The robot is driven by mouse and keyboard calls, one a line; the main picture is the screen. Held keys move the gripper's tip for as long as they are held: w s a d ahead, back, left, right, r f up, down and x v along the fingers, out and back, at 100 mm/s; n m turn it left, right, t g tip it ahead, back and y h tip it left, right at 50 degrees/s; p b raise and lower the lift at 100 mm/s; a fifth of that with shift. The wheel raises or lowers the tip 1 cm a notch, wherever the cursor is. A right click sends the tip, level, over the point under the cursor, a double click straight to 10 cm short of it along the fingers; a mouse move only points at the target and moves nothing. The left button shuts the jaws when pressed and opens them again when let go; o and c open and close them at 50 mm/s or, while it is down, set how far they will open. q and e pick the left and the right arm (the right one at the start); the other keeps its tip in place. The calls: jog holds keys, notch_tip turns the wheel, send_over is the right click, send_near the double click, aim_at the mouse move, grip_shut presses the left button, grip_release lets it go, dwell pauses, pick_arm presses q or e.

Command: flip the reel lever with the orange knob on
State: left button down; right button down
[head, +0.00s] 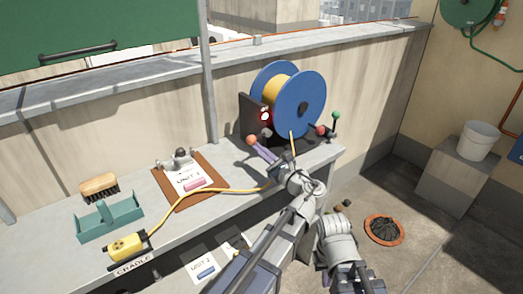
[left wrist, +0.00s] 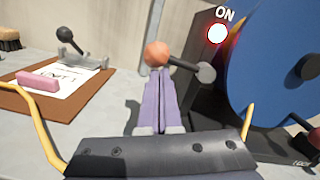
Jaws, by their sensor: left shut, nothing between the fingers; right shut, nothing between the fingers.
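The orange knob (head: 252,140) is on the reel lever beside the blue reel (head: 311,95). In the left wrist view the orange knob (left wrist: 157,54) stands at the left end of a dark rod running to a grey pivot (left wrist: 205,72) on the black reel stand. The "ON" label (left wrist: 225,14) sits above a glowing white-red lamp (left wrist: 217,35). My left gripper (head: 262,153) is shut and empty, its purple fingertips (left wrist: 160,75) right at the knob; whether they touch cannot be told. My right gripper's fingers are not visible.
The workbench (head: 235,207) holds a clipboard (head: 186,187), brush (head: 100,185), teal tray (head: 108,219) and yellow handset (head: 126,247) with its hose. Red (head: 321,130) and green (head: 336,115) knobs stand right of the reel. A wall runs behind.

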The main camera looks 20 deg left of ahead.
pick_arm(q)
jog(key=shift+r+m+p, duration=0.6)
jog(key=shift+r+m, duration=0.25)
jog(key=shift+m, duration=0.05)
pick_arm(e)
jog(key=shift+r, duration=0.8)
pick_arm(q)
jog(key=shift+r, duration=0.1)
pick_arm(e)
jog(key=shift+r, duration=0.1)
pick_arm(q)
jog(key=shift+f, duration=0.2)
pick_arm(e)
jog(key=shift+f, duration=0.2)
